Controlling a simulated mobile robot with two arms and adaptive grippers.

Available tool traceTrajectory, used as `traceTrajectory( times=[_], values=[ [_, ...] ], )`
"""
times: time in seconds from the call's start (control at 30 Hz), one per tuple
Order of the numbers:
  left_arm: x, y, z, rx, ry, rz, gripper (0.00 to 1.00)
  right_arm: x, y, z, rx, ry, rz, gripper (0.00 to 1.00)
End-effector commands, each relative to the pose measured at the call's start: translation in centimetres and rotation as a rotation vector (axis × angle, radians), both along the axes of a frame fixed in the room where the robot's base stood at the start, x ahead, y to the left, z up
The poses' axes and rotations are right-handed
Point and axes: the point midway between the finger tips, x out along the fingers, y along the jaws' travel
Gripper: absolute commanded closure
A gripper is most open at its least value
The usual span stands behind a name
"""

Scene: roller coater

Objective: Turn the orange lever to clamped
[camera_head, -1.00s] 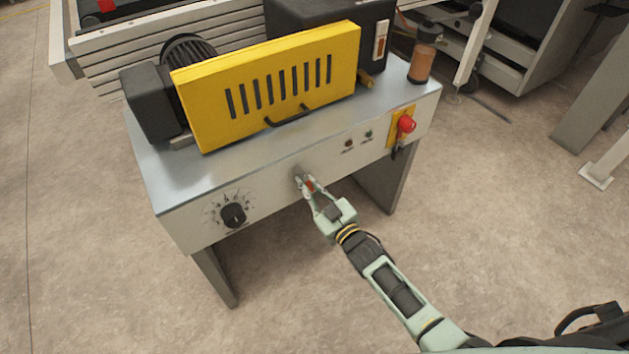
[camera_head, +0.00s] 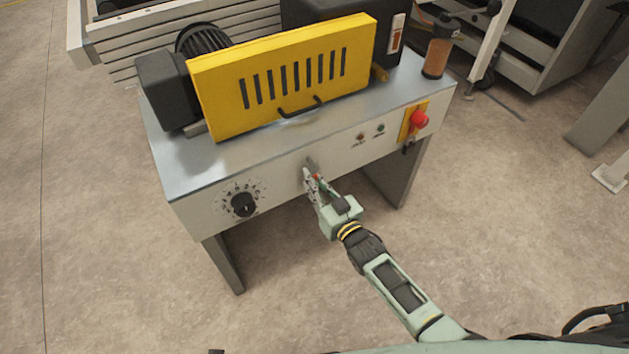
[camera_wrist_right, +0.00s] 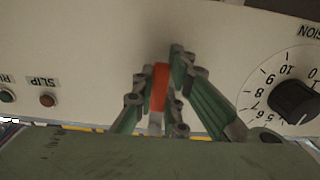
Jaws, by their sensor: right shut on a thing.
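The orange lever (camera_wrist_right: 159,88) is on the front panel of the machine and shows between the fingers in the right wrist view. In the head view only a small bit of it (camera_head: 317,177) shows, mostly hidden by my gripper. My right gripper (camera_head: 313,177) is shut on the lever, at the middle of the panel; its fingers (camera_wrist_right: 158,92) stand on either side of the orange part in the right wrist view. Any clamped marking near the lever is hidden or too small to read. My left gripper is not in view.
A black dial (camera_head: 243,204) sits on the panel left of the lever. Two small buttons (camera_head: 370,131) and a red knob on a yellow plate (camera_head: 418,120) are to its right. A yellow guard (camera_head: 285,80) stands on top. Floor in front is clear.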

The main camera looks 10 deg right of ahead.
Motion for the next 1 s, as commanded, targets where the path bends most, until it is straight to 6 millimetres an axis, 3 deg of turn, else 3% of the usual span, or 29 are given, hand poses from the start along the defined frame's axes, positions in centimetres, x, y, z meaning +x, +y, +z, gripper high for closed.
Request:
traceTrajectory(
  times=[0.07, 0.1, 0.33, 0.67, 0.77, 1.0],
  values=[
    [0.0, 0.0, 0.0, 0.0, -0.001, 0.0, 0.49, 0.0, 0.0, -0.1, 0.007, 0.004, -0.001, 1.0],
    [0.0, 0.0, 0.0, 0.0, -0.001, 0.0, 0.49, 0.0, 0.0, -0.1, 0.007, 0.005, -0.001, 0.87],
    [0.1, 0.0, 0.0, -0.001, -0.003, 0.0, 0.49, 0.0, 0.0, 0.0, 0.004, 0.003, 0.0, 0.68],
    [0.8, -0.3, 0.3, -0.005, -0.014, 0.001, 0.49, -0.3, -0.1, -0.1, 0.002, 0.003, 0.0, 0.68],
    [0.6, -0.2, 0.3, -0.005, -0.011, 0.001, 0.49, -1.3, -0.5, -0.1, 0.002, 0.003, -0.001, 0.68],
    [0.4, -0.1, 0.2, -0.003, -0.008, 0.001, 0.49, -6.0, -2.2, -0.2, 0.001, 0.006, 0.0, 0.68]
  ],
)
